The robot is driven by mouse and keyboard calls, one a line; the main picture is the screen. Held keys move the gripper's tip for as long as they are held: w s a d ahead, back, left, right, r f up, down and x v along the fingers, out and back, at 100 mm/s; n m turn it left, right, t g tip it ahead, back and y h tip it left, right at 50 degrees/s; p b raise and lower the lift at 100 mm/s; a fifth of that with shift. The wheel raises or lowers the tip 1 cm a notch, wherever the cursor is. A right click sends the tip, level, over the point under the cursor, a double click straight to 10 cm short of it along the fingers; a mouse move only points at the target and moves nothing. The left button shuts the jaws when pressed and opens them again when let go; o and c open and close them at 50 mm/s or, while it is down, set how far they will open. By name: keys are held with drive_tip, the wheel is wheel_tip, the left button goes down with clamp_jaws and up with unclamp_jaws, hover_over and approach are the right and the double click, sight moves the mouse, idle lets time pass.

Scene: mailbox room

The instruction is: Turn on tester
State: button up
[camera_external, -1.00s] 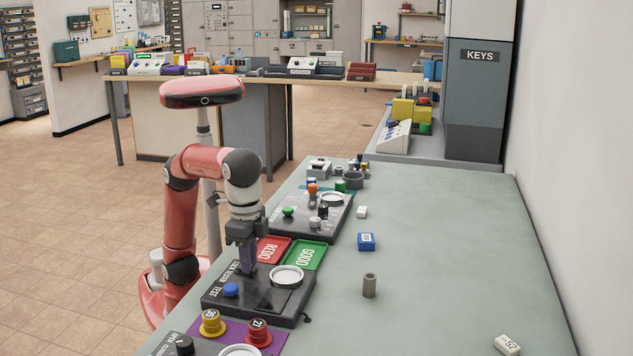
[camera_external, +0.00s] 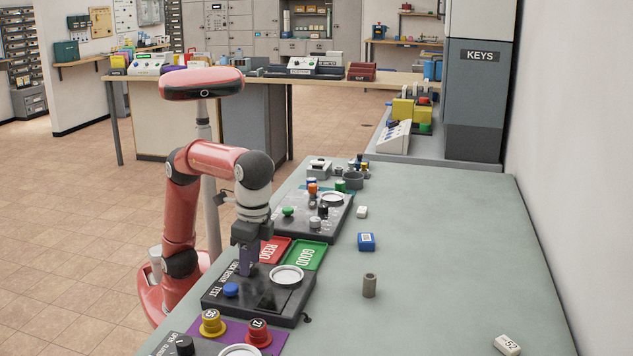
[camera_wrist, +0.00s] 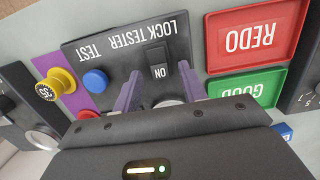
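The lock tester (camera_external: 262,302) is a dark panel on the bench, also seen in the wrist view (camera_wrist: 115,50), with "LOCK TESTER" and "TEST" lettering. It bears a blue button (camera_external: 231,290) and a round white dish (camera_external: 286,275). In the wrist view a black rocker switch (camera_wrist: 158,56) marked "ON" sits near the tester's edge; its setting is unclear. My gripper (camera_external: 247,268) points down above the tester. In the wrist view its two purple fingers (camera_wrist: 158,82) are apart with nothing held, one on each side of the switch's lower end. Contact cannot be told.
The red REDO tray (camera_external: 273,250) and green GOOD tray (camera_external: 307,256) lie just beyond the tester. A yellow knob (camera_external: 211,322) and a red knob (camera_external: 258,333) stand on a purple mat nearby. Another dark panel (camera_external: 296,217) lies farther back. The bench's right side is mostly clear.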

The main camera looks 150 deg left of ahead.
drive_tip(key=shift+f+b, duration=0.15)
drive_tip(key=shift+b, duration=0.3)
drive_tip(key=shift+s+d+f+t+y+b, duration=0.15)
drive_tip(key=shift+t+y+b, duration=0.25)
drive_tip(key=shift+b, duration=0.8)
wheel_tip(320, 180, up, 9)
drive_tip(key=p, duration=0.4)
drive_tip(key=s+d+f+m+t, duration=0.3)
drive_tip(key=s+d+f+m, duration=0.15)
drive_tip(key=s, duration=0.25)
drive_tip(key=s+d+f+m+t, duration=0.2)
drive_tip(key=s+f+m, duration=0.2)
drive_tip(key=s+f, duration=1.2)
drive_tip(key=shift+d+f+t+b, duration=0.3)
drive_tip(key=shift+d+f+b, duration=0.1)
drive_tip(key=shift+f, duration=0.45)
drive_tip(key=shift+m, duration=0.25)
